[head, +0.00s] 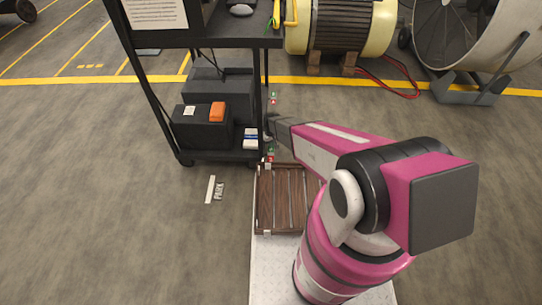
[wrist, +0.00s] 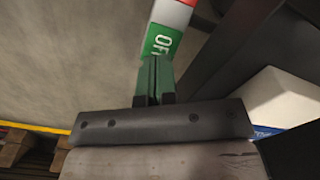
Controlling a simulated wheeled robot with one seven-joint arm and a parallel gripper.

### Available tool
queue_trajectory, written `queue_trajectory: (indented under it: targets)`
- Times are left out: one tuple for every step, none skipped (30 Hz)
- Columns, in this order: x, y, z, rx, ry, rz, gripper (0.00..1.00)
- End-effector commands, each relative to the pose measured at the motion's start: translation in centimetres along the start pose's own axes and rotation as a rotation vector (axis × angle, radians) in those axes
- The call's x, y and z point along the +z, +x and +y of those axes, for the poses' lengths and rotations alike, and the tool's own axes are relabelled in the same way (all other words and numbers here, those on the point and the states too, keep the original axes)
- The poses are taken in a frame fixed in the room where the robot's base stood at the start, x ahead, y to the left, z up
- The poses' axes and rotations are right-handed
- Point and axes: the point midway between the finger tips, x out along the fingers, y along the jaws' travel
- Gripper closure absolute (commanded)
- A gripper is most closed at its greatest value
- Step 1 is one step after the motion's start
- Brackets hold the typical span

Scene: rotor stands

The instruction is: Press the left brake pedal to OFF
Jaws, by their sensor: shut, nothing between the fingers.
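In the wrist view, a strip (wrist: 162,38) has a white end, a red band and a green part with the letters "OF" showing; the rest of the word is hidden. My gripper (wrist: 154,62) has its green fingers together, empty, with the tips over the lower part of this green. I cannot tell whether they touch it. In the head view, small red-and-green marks (head: 273,98) and (head: 270,153) show by the cart's right leg.
A wooden slatted pallet (head: 280,205) lies nearer. A motor (head: 342,25) stands behind.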

Motion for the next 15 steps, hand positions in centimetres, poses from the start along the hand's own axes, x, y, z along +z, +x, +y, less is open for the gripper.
queue_trajectory:
  targets:
    - [-0.02, 0.09, 0.0, 0.0, 0.0, 0.0, 1.0]
    - [-0.01, 0.13, 0.0, 0.0, 0.0, 0.0, 1.0]
    - [-0.01, 0.18, 0.0, 0.0, 0.0, 0.0, 1.0]
    - [-0.01, 0.22, 0.0, 0.0, 0.0, 0.0, 1.0]
    - [-0.01, 0.26, 0.0, 0.0, 0.0, 0.0, 1.0]
    - [-0.01, 0.31, 0.0, 0.0, 0.0, 0.0, 1.0]
    - [-0.01, 0.36, 0.0, 0.0, 0.0, 0.0, 1.0]
    - [-0.01, 0.39, 0.0, 0.0, 0.0, 0.0, 1.0]
    - [-0.01, 0.45, 0.0, 0.0, 0.0, 0.0, 1.0]
    - [0.0, 0.48, 0.0, 0.0, 0.0, 0.0, 1.0]
    - [-0.01, 0.52, 0.0, 0.0, 0.0, 0.0, 1.0]
    - [0.0, 0.57, 0.0, 0.0, 0.0, 0.0, 1.0]
    - [-0.01, 0.61, 0.0, 0.0, 0.0, 0.0, 1.0]
    - [0.0, 0.65, 0.0, 0.0, 0.0, 0.0, 1.0]
    - [-0.01, 0.71, 0.0, 0.0, 0.0, 0.0, 1.0]
